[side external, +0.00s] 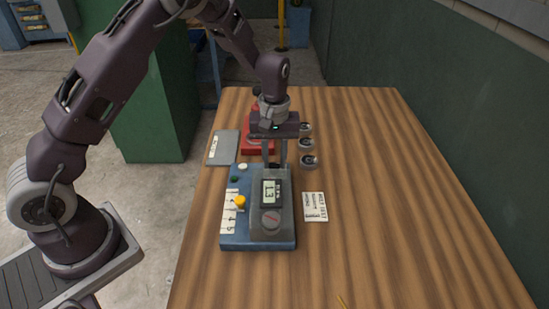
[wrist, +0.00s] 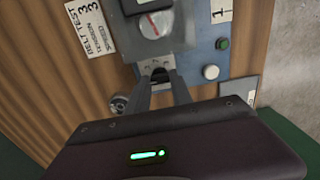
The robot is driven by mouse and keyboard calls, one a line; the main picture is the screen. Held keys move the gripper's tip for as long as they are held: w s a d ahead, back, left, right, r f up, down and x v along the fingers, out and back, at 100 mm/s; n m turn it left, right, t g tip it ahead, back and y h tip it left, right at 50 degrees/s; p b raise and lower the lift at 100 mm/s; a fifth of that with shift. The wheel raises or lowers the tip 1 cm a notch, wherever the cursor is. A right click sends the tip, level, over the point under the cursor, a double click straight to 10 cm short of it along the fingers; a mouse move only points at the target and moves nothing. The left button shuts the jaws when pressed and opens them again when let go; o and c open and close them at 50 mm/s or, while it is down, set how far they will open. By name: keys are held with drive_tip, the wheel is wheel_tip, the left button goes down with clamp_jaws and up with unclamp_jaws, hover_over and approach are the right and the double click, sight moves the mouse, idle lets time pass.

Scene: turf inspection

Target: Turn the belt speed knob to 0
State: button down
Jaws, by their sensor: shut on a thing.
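A blue control panel (side external: 228,240) lies on the wooden table, with a raised grey housing (side external: 288,205) on it. The housing has a small display (side external: 271,191), seeming to read 1.3, and a round dial with a red line (side external: 271,220); this dial also shows in the wrist view (wrist: 153,24). My gripper (side external: 275,165) points down at the panel's far end. In the wrist view its fingertips (wrist: 161,78) are closed around a small dark knob (wrist: 160,72), mostly hidden between them. A small pale scale lies beside that knob. I cannot read the knob's pointer.
A yellow knob (side external: 240,202) stands by a numbered strip (side external: 229,220). Green (side external: 234,179) and white (side external: 243,166) buttons are nearby. A printed card (side external: 315,206), several round metal parts, a grey plate (side external: 222,148) and a red object (side external: 252,140) surround the panel. The table's right is clear.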

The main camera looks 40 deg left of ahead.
drive_tip(key=c, duration=1.1)
unclamp_jaws()
wheel_tip(320, 180, up, 8)
drive_tip(key=shift+f, duration=0.25)
wheel_tip(320, 180, up, 7)
drive_tip(key=m+t, duration=0.1)
hover_over(274, 163)
drive_tip(key=s, duration=0.4)
drive_tip(key=s+d+r+m+t+h, duration=0.1)
drive_tip(key=s+d+r+m+t, duration=0.15)
drive_tip(key=s+r, duration=0.6)
drive_tip(key=s+m, duration=0.2)
drive_tip(key=s, duration=0.3)
drive_tip(key=s+m+t, duration=0.1)
drive_tip(key=s, duration=0.5)
drive_tip(key=s+a+m+t+y, duration=0.1)
drive_tip(key=s+m, duration=0.1)
drive_tip(key=s, duration=0.3)
drive_tip(key=shift+s+m, duration=0.2)
drive_tip(key=shift+m, duration=0.15)
